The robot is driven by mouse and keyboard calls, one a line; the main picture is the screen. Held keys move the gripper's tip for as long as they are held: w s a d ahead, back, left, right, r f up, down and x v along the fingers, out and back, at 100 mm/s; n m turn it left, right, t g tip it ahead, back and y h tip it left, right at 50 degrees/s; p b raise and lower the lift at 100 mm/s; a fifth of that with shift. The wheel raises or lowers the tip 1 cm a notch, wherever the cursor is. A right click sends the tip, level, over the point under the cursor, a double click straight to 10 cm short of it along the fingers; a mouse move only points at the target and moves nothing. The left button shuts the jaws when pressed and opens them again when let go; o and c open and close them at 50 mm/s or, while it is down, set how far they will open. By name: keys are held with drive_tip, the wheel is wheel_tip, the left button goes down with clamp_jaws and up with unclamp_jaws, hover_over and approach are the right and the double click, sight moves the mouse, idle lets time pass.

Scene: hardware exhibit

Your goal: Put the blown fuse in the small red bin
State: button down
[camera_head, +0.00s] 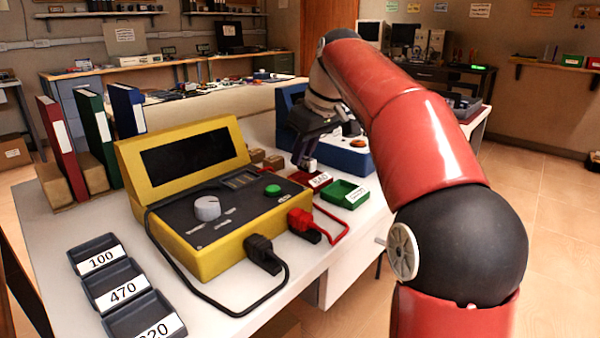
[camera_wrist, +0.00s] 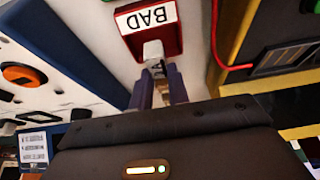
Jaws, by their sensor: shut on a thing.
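My gripper (camera_head: 305,155) is shut on the fuse (camera_wrist: 153,49), a small pale block-like piece between the fingertips; it also shows in the head view (camera_head: 309,165). In the wrist view my gripper (camera_wrist: 157,85) points at the small red bin (camera_wrist: 175,42), which has a white label reading BAD. The fuse overlaps the bin's inside in that view. In the head view the red bin (camera_head: 300,178) lies just below the fingers, partly hidden. I cannot tell whether the fuse touches the bin's floor.
A green bin (camera_head: 342,193) sits right of the red one. A yellow tester (camera_head: 205,262) with black and red leads stands to the left. A blue device (camera_head: 352,160) stands behind the bins. Grey trays (camera_head: 120,283) labelled with numbers and upright binders (camera_head: 98,137) are at the left.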

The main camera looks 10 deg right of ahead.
sight(306, 158)
drive_tip(key=shift+f+b, duration=0.55)
drive_tip(key=shift+f, duration=0.55)
drive_tip(key=shift+f, duration=0.25)
drive_tip(key=c, duration=1.6)
unclamp_jaws()
drive_tip(key=shift+f, duration=0.1)
drive_tip(key=shift+r, duration=0.5)
drive_tip(key=p+v, duration=0.4)
drive_tip(key=v, duration=0.7)
drive_tip(key=shift+s+d+r, duration=0.15)
drive_tip(key=shift+s+r, duration=0.05)
drive_tip(key=shift+r, duration=0.1)
